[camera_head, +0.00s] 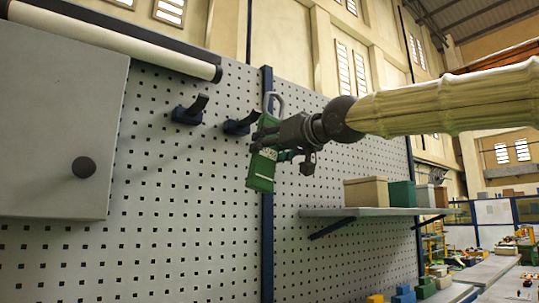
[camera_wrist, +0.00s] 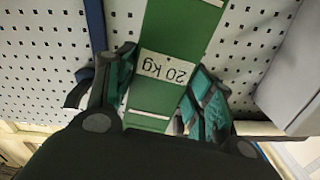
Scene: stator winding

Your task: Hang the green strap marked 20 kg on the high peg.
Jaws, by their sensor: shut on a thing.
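The green strap (camera_head: 261,174) hangs in front of the pegboard in the head view, slightly tilted, with a pale grey loop (camera_head: 274,97) at its top. My gripper (camera_head: 268,146) is shut on the strap. In the wrist view the strap (camera_wrist: 172,35) carries a white label reading 20 kg, upside down, between the teal fingers (camera_wrist: 165,98). Two dark curved pegs stick out of the board: one close left of the strap (camera_head: 240,125), another farther left (camera_head: 189,111). The loop appears apart from the near peg; depth is hard to tell.
A grey cabinet (camera_head: 55,120) with a black knob is on the left. A blue upright (camera_head: 267,240) runs down the pegboard (camera_head: 190,230) behind the strap. A shelf (camera_head: 350,212) with several boxes stands to the right. The board below the pegs is bare.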

